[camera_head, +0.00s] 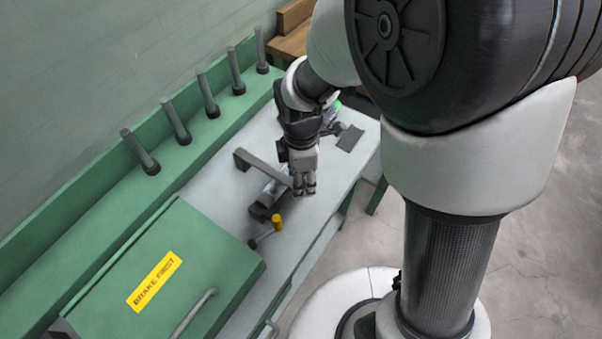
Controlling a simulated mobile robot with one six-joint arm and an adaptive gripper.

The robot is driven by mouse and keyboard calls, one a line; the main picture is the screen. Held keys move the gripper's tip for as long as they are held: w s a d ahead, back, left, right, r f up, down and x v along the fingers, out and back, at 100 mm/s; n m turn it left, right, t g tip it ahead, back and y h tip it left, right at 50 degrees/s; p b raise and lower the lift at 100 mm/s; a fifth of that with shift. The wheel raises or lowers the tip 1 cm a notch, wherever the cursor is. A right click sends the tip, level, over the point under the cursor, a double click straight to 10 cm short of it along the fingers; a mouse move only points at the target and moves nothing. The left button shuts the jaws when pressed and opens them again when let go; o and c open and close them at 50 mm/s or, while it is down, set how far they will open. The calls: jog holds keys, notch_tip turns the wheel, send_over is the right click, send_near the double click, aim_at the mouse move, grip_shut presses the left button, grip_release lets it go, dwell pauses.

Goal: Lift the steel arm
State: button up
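A grey steel arm (262,165) with a blocky end reaches from the left over a dark mechanism on the grey bench top. Its right end runs close to my gripper (305,190), where the gripper partly hides it. My gripper points down above the bench near the front edge. Its two fingertips show close together. I cannot tell whether they touch the steel arm, or whether anything is between them. A dark block (265,207) of the mechanism lies below and left of my gripper.
A short lever with a yellow knob (277,222) stands just left of my gripper. A green box labelled "BRAKE FIRST" (190,270) fills the bench's near left. Several grey spindles (208,97) stand on the green back rail. A dark flat plate (350,138) lies at the right.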

jog(key=shift+c, duration=0.5)
grip_shut()
